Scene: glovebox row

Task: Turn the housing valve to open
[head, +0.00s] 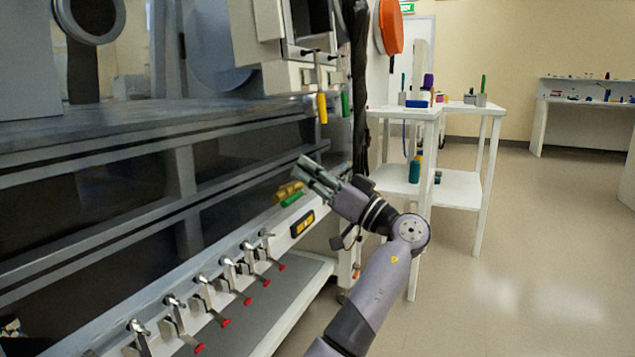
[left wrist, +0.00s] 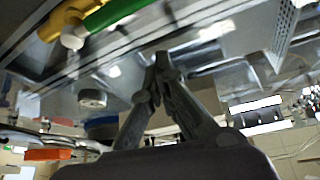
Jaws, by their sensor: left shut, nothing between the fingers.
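A yellow handle (head: 287,190) and a green handle (head: 293,199) stick out from the front rail of the glovebox frame, low down beside my left gripper (head: 306,170). I cannot tell which part is the housing valve. My left gripper is shut and empty, its fingers pointing up and left. In the left wrist view, the fingertips (left wrist: 159,66) meet, apart from the yellow handle (left wrist: 68,18) and the green handle (left wrist: 112,14) at the top left. A second yellow handle (head: 322,108) and a green one (head: 345,104) hang higher up. My right gripper is not in view.
A row of metal toggle clamps with red tips (head: 226,322) lines the lower rail above a grey shelf (head: 262,318). White tables (head: 459,187) with bottles and tools stand behind my arm. The floor (head: 520,250) on the right is clear.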

